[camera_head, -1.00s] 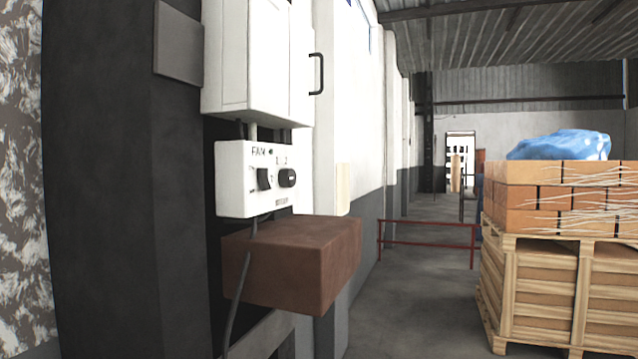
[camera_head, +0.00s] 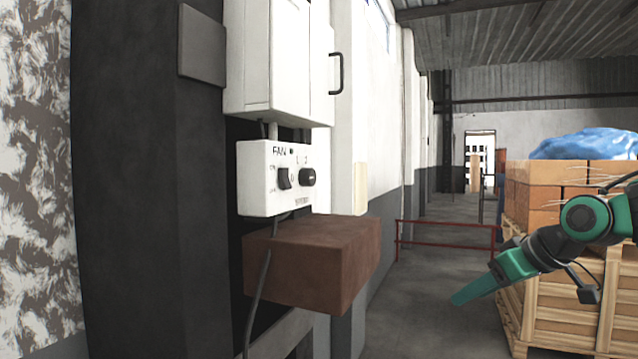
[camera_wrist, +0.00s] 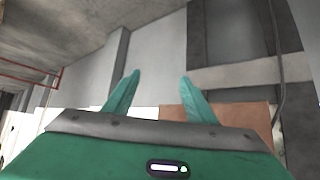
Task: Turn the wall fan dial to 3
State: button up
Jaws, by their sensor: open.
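The white fan control box (camera_head: 268,178) is mounted on the wall at left centre in the head view, with "FAN" lettering on its face. Its dark round dial (camera_head: 308,177) is on the right of the face, beside a black rocker switch (camera_head: 285,178). The dial's exact setting is too small to read. My gripper (camera_head: 458,299) is at the lower right of the head view, well to the right of the box and lower than it. In the wrist view its two green fingers (camera_wrist: 160,84) are spread apart with nothing between them.
A brown block (camera_head: 312,262) juts out just below the fan box. A white cabinet (camera_head: 276,60) with a handle is above it. A red rail (camera_head: 446,236) and a brick-loaded pallet (camera_head: 560,315) stand to the right. The floor between is clear.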

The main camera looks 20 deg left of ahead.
jog(key=w+a+r+n+g+y, duration=0.1)
jog(key=a+r+n+y, duration=0.15)
jog(key=a+r, duration=0.35)
jog(key=a+r+n+y, duration=0.2)
jog(key=a+r+y, duration=0.1)
jog(key=a, duration=0.5)
jog(key=n+g+y, duration=0.4)
jog(key=n+y, duration=0.2)
send_near(314, 177)
jog(key=shift+m, duration=0.35)
jog(key=a, duration=0.9)
jog(key=shift+w+r, duration=0.1)
jog(key=shift+w, duration=0.2)
jog(key=c, duration=1)
